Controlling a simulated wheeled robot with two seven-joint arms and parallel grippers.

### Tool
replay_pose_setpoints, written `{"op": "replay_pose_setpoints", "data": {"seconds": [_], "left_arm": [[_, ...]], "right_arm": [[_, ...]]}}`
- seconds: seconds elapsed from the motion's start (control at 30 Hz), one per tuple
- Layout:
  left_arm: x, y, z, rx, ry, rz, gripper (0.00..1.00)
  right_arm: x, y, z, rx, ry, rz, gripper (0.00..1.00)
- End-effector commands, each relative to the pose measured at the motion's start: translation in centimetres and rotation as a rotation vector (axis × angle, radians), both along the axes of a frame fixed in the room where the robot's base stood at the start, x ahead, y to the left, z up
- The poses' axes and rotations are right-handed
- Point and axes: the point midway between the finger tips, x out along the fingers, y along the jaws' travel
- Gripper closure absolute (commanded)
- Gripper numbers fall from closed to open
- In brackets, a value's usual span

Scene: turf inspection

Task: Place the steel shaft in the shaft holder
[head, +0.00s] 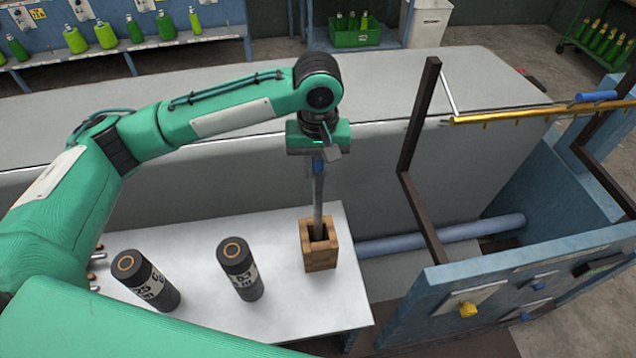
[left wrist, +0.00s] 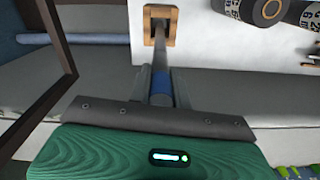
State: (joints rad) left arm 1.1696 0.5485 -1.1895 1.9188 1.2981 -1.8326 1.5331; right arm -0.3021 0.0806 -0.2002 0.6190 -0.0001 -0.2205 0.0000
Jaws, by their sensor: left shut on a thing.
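The steel shaft (head: 318,205) stands nearly upright in the head view, with its lower end inside the opening of the wooden shaft holder (head: 320,258). The holder stands on the white table near its right edge. My left gripper (head: 318,160) is above the holder and shut on the shaft's upper part, near a blue band. In the left wrist view the shaft (left wrist: 159,52) runs from between the fingers (left wrist: 160,88) into the holder (left wrist: 171,28). How deep the shaft's end sits is hidden by the holder walls. My right gripper is not in view.
Two black cylinders with white lettering stand on the white table (head: 205,305), one at left (head: 150,283) and one nearer the holder (head: 240,272). Several small metal ends show at the table's left edge. A blue frame with dark posts (head: 418,120) stands to the right.

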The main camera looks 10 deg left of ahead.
Motion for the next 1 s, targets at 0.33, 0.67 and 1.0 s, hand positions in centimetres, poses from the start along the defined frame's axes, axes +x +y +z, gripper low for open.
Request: {"op": "replay_pose_setpoints", "data": {"seconds": [0.33,0.67,1.0], "left_arm": [[0.0,0.0,-3.5,0.0,0.0,0.001,1.0],[0.0,0.0,-7.2,0.0,-0.002,0.001,1.0],[0.0,0.0,-7.6,0.0,-0.001,0.001,0.79]], "right_arm": [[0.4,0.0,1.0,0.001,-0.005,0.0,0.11],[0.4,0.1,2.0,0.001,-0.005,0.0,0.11],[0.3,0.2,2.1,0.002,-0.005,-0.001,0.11]]}}
